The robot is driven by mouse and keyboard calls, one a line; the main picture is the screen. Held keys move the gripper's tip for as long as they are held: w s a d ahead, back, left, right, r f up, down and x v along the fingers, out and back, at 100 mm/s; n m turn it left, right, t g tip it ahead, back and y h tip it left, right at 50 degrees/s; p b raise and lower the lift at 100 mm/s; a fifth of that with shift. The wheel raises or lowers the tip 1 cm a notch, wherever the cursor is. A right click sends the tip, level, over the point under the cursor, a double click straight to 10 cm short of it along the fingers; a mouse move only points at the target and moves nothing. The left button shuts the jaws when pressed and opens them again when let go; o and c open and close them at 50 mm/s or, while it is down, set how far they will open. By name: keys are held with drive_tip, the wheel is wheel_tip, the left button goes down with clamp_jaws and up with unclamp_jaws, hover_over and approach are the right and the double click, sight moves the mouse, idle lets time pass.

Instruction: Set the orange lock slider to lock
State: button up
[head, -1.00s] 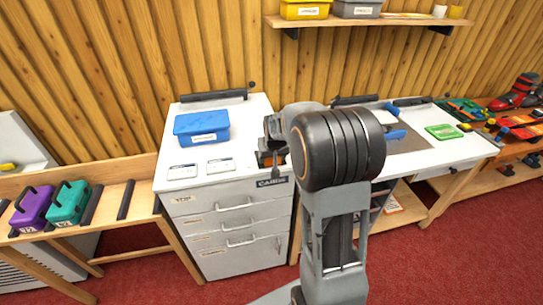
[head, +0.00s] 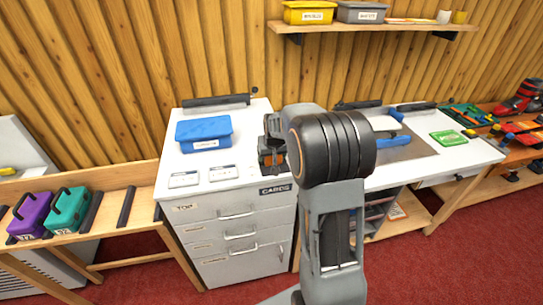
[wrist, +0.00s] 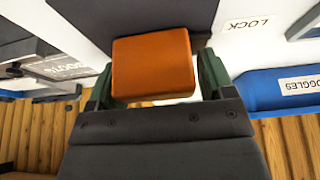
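The orange lock slider (wrist: 152,65) is a block in the middle of the wrist view, in front of a dark grey plate (wrist: 140,18). The two dark green fingers of my gripper (wrist: 158,82) stand on either side of it. They are very close to its sides; I cannot tell whether both press on it. A white LOCK label (wrist: 248,24) is to the right of the slider in the wrist view. In the head view my gripper (head: 274,157) is at the right end of the white cabinet top, with a little orange showing at the fingers.
A blue bin (head: 204,134) and two white labels lie on the cabinet top (head: 185,206). The GOGGLES bin (wrist: 285,88) is right in the wrist view. Purple (head: 30,215) and teal (head: 68,209) cases stand left.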

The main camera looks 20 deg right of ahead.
drive_tip(key=shift+o, duration=1.2)
drive_tip(key=shift+s+d, duration=0.1)
drive_tip(key=v, duration=1.3)
drive_tip(key=shift+r+b, duration=0.4)
drive_tip(key=s+a+f, duration=0.2)
drive_tip(key=s+a, duration=0.1)
drive_tip(key=s, duration=0.3)
drive_tip(key=s+a+f+n, duration=0.1)
drive_tip(key=s+a+f, duration=0.1)
drive_tip(key=s+a, duration=0.2)
drive_tip(key=s+a+f+n, duration=0.1)
drive_tip(key=s+a, duration=0.3)
drive_tip(key=s, duration=0.5)
drive_tip(key=shift+s+f+g+y, duration=0.35)
drive_tip(key=shift+f+g+y, duration=0.05)
drive_tip(key=shift+f, duration=0.35)
